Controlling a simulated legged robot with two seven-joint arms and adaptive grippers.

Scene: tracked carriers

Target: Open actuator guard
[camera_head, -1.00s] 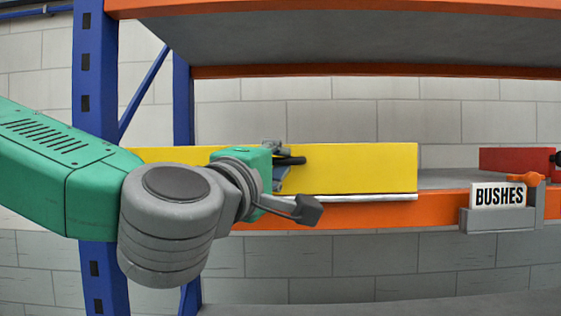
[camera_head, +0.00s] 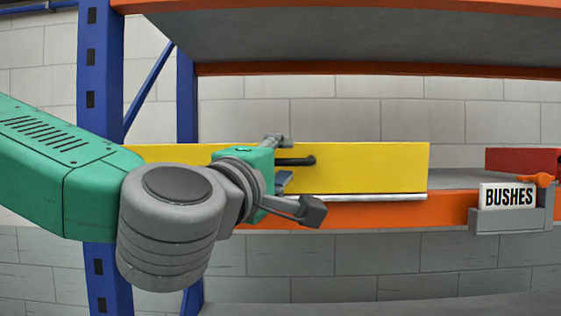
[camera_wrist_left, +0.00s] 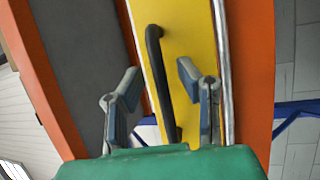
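The actuator guard appears as a long yellow panel (camera_head: 375,165) along the front of the shelf, with a silver rail under it. A black bar handle (camera_head: 297,161) is fixed to its face. In the left wrist view the handle (camera_wrist_left: 155,62) runs lengthwise on the yellow panel (camera_wrist_left: 188,35). My left gripper (camera_head: 294,174) is in front of the panel, its fingers apart and nothing between their tips. In the left wrist view the left gripper (camera_wrist_left: 160,84) has one finger on each side of the handle's line. Contact with the handle cannot be told. My right gripper is out of view.
An orange shelf beam (camera_head: 370,214) runs below the panel, and a blue upright (camera_head: 100,130) stands at left. A BUSHES sign (camera_head: 508,195) in a grey holder with an orange lever and a red box (camera_head: 520,160) are at right. An upper shelf (camera_head: 350,38) hangs above.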

